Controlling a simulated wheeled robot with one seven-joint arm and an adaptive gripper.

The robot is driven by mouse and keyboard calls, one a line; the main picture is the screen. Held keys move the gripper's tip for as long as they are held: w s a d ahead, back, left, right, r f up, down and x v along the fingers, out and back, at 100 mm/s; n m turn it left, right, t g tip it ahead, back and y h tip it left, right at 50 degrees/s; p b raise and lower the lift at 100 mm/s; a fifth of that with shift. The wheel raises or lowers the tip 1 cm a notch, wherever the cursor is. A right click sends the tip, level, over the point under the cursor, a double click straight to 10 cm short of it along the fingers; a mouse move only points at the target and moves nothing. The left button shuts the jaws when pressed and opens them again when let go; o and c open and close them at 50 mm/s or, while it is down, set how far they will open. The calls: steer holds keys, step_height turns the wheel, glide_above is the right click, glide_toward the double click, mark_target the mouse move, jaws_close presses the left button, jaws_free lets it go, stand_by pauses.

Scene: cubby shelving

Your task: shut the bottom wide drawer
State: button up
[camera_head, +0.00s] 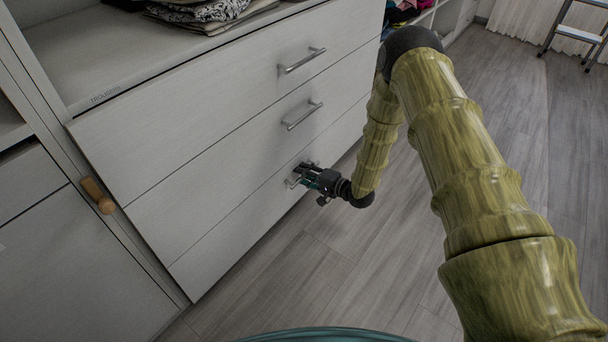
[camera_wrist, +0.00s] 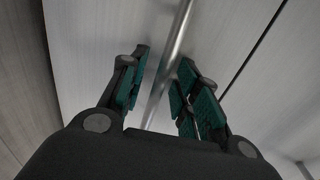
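The bottom wide drawer (camera_head: 230,243) is the lowest of three white fronts in the head view. Its front looks about level with the drawers above; I cannot tell whether a small gap remains. My gripper (camera_head: 302,175) is at its metal bar handle (camera_head: 291,183), which is partly hidden by the fingers. In the wrist view, the handle bar (camera_wrist: 176,42) runs between the two green-padded fingers of my gripper (camera_wrist: 158,92). The fingers are apart, with space visible on both sides of the bar.
Two more wide drawers with bar handles (camera_head: 302,60) (camera_head: 302,115) are above. An open shelf with folded clothes (camera_head: 205,10) is over them. A wooden knob (camera_head: 97,195) is on the left cabinet. The wood floor (camera_head: 400,250) is clear; a step ladder (camera_head: 575,34) stands far right.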

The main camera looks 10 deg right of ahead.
steer(key=v, duration=1.2)
stand_by(0.3)
steer(key=s+a+f+n+g+h+p, duration=0.2)
steer(key=s+f+g+h, duration=0.1)
steer(key=s, duration=0.6)
steer(key=s+a+f+n+g+h+p, duration=0.2)
steer(key=s+a+f+h+p, duration=0.15)
steer(key=s, duration=0.45)
steer(key=s+r+n+g+h+p, duration=0.1)
steer(key=s+r+n+g+p, duration=0.2)
steer(key=s, duration=1)
steer(key=s+r+n+g+h+p, duration=0.1)
steer(key=s+n+g+h, duration=0.2)
steer(key=s, duration=1)
step_height(320, 180, up, 37)
steer(key=g+y+p, duration=0.1)
steer(key=p, duration=3.6)
steer(key=shift+w+d, duration=0.4)
